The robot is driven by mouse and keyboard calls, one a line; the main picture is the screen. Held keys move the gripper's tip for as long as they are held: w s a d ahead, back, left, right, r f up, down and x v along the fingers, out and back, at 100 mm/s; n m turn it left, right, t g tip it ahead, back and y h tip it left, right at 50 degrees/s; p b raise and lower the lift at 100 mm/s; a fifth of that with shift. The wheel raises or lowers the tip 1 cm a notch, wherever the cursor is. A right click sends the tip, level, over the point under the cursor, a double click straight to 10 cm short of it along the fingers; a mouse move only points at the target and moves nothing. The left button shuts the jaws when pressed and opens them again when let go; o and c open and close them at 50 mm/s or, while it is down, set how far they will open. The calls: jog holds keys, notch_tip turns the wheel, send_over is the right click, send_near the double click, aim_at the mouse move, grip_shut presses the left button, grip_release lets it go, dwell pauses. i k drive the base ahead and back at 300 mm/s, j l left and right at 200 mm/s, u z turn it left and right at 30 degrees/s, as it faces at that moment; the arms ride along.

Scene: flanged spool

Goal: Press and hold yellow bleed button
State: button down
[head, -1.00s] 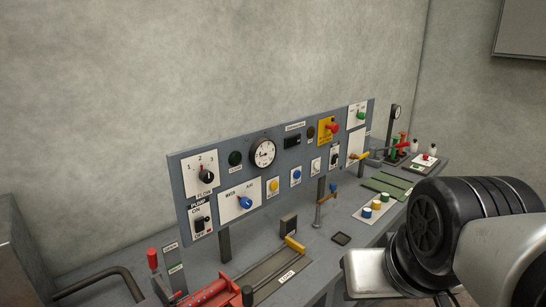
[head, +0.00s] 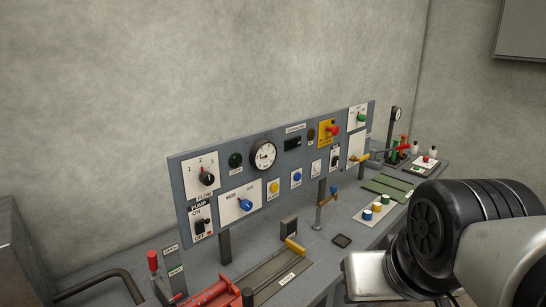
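A round yellow button (head: 273,188) sits on a white plate on the upright grey panel, between a blue rotary knob and a blue button. A second yellow button (head: 377,207) is the middle one of three on a small white pad on the bench. The labels are too small to read, so I cannot tell which is the bleed button. My gripper does not show; only links of my arm fill the lower right, clear of the panel.
The grey panel (head: 220,174) carries a gauge (head: 263,154), several knobs, a blue button (head: 297,177) and a red button (head: 333,129). A post with a yellow-brown handle (head: 327,198) stands before the panel.

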aim_at(274, 189)
jog(key=i+l+u, duration=0.15)
jog(key=u, duration=0.25)
jog(key=i+l+u, duration=0.1)
jog(key=u, duration=0.25)
jog(key=i+l+u, duration=0.1)
jog(key=l+u, duration=0.3)
jog(key=i+l+u, duration=0.1)
jog(key=l, duration=0.2)
jog(key=i+l+u, duration=0.1)
jog(key=l, duration=0.25)
jog(key=i+l+u, duration=0.1)
jog(key=l, duration=0.25)
jog(key=i+l, duration=0.1)
jog(key=l, duration=0.8)
jog(key=i+u, duration=0.05)
